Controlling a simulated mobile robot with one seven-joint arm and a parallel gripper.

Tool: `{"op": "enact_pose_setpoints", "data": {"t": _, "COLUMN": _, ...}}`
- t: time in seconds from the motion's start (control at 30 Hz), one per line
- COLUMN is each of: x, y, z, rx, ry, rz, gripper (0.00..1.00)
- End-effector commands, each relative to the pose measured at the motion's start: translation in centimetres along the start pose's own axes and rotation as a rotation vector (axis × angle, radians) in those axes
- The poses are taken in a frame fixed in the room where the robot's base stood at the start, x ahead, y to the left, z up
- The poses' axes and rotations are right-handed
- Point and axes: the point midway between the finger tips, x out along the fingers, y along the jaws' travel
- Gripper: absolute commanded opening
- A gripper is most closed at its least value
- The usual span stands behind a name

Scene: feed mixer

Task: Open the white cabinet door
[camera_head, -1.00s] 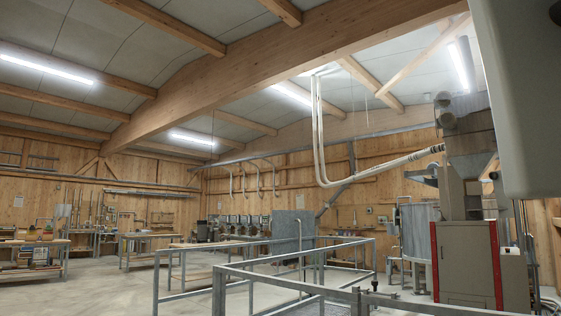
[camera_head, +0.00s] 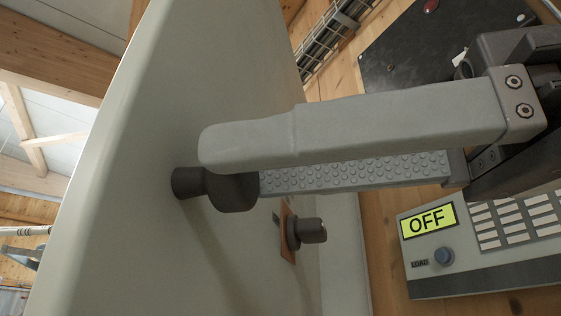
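The white cabinet door (camera_head: 150,110) fills the left and middle of the view as a broad, pale, tilted panel. A dark round knob (camera_head: 232,193) stands out from its face. My gripper (camera_head: 230,170) reaches in from the right, with its fingertips at this knob. The near finger covers the knob's upper part. The knob's head hides the tip of the textured far finger. The knob appears to lie between the fingers, but I cannot tell whether both press on it. I cannot tell whether the door stands ajar.
A second dark knob (camera_head: 308,231) on an orange-brown plate sits lower right on the panel. A control panel (camera_head: 470,235) with an OFF display and a blue button is at right. Behind are a wooden wall (camera_head: 385,225), a black board (camera_head: 420,55) and a cable tray (camera_head: 330,35).

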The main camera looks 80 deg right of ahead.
Motion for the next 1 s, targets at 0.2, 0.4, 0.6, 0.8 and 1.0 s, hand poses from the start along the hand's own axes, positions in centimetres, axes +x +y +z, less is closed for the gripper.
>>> {"op": "enact_pose_setpoints", "data": {"t": 0.2, "x": 0.1, "y": -0.1, "z": 0.2, "rx": -0.001, "ry": -0.007, "rz": -0.001, "gripper": 0.69}}
{"op": "enact_pose_setpoints", "data": {"t": 0.4, "x": 0.0, "y": -0.1, "z": 0.2, "rx": -0.001, "ry": -0.009, "rz": -0.001, "gripper": 0.69}}
{"op": "enact_pose_setpoints", "data": {"t": 0.6, "x": -2.2, "y": 0.0, "z": 0.0, "rx": 0.001, "ry": -0.007, "rz": 0.000, "gripper": 0.69}}
{"op": "enact_pose_setpoints", "data": {"t": 0.8, "x": -7.0, "y": 0.0, "z": -0.3, "rx": 0.001, "ry": -0.004, "rz": 0.001, "gripper": 0.69}}
{"op": "enact_pose_setpoints", "data": {"t": 1.0, "x": -11.9, "y": 0.0, "z": -0.4, "rx": 0.001, "ry": -0.003, "rz": 0.000, "gripper": 0.69}}
